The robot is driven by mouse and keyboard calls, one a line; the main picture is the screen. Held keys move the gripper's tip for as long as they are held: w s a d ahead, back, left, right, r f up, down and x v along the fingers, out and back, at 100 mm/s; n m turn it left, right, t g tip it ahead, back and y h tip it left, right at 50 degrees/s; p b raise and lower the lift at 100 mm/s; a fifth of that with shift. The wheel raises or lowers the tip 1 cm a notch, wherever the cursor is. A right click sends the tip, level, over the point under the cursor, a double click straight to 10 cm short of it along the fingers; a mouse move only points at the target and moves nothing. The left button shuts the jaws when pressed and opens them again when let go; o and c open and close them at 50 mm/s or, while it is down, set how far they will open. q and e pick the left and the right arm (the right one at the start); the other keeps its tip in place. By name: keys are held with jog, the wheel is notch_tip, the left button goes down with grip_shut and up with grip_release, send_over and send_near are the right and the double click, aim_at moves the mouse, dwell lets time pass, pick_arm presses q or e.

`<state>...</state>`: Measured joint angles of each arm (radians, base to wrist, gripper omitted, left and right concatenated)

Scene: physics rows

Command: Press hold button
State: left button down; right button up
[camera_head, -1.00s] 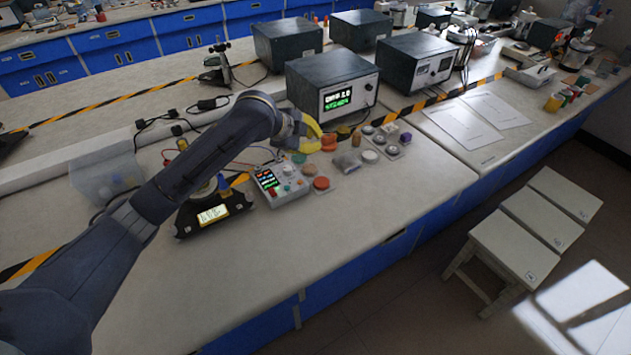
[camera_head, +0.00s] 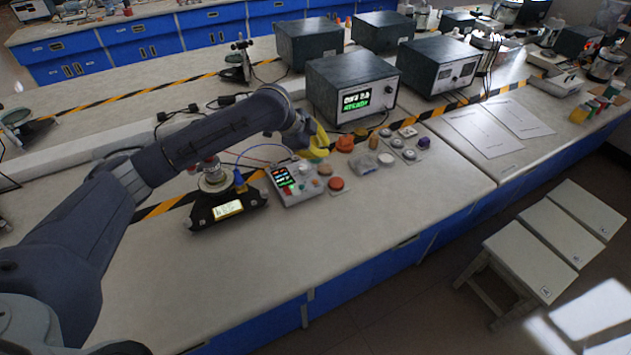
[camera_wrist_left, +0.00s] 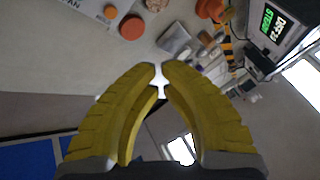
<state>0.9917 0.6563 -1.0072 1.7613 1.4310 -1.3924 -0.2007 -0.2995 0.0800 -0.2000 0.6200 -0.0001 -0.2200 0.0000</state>
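A small grey control box (camera_head: 288,195) with a lit display and several small buttons sits on the bench in the head view. Which button is the hold button cannot be read. My left gripper (camera_head: 318,147) has yellow fingers and is just behind and above the box's right end, apart from its buttons. In the left wrist view its fingertips (camera_wrist_left: 160,66) nearly meet, with nothing held between them. A corner of the box, with an orange button (camera_wrist_left: 110,12), shows at the top left there. My right gripper is not in view.
A round orange-red piece (camera_head: 336,184) and other small samples lie right of the box. A dark device with a lit screen (camera_head: 228,208) stands left of it. A large dark instrument (camera_head: 352,85) stands behind. The front bench surface is clear.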

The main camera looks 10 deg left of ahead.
pick_arm(q)
send_near(320, 181)
jog(key=shift+w+d+f, duration=0.85)
jog(key=shift+w+d, duration=0.15)
jog(key=shift+w, duration=0.1)
jog(key=shift+w+d+f, duration=0.8)
jog(key=shift+w+d, duration=0.2)
jog(key=shift+w, duration=0.15)
jog(key=shift+f, duration=0.85)
dwell(0.9)
jog(key=shift+r, duration=0.85)
jog(key=shift+r, duration=2.5)
